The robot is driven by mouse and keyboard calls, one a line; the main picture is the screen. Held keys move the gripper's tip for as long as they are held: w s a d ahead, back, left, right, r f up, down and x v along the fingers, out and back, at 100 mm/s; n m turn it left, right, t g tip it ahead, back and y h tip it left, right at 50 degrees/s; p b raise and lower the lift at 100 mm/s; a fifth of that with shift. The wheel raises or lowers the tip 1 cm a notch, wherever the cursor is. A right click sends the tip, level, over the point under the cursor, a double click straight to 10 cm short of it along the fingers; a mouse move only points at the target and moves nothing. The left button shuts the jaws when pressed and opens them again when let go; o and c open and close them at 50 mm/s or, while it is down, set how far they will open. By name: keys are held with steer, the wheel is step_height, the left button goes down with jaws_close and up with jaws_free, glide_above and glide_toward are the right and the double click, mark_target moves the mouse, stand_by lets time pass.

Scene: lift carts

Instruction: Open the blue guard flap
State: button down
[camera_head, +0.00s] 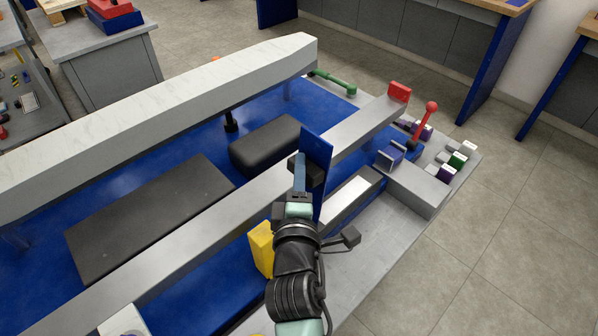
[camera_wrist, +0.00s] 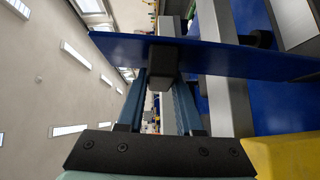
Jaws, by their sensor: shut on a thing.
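The blue guard flap (camera_head: 318,150) stands on edge, roughly upright, beside the long grey beam in the head view. In the wrist view the flap (camera_wrist: 235,60) crosses the picture as a wide blue plate, with a black block-shaped handle (camera_wrist: 163,57) on its face. My gripper (camera_head: 299,172) is at the near-left side of the flap. In the wrist view my gripper (camera_wrist: 163,82) has its two fingers shut on the handle. The flap's lower edge and hinge are partly hidden by my arm.
A yellow block (camera_head: 261,247) stands close to my wrist. A red-knobbed lever (camera_head: 424,120) and small coloured blocks are farther right. A long grey beam (camera_head: 205,215) runs behind my gripper.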

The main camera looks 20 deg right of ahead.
steer(key=c, duration=0.6)
jaws_free()
steer(key=shift+o, duration=0.2)
steer(key=b+v, duration=0.2)
steer(key=v, duration=1.1)
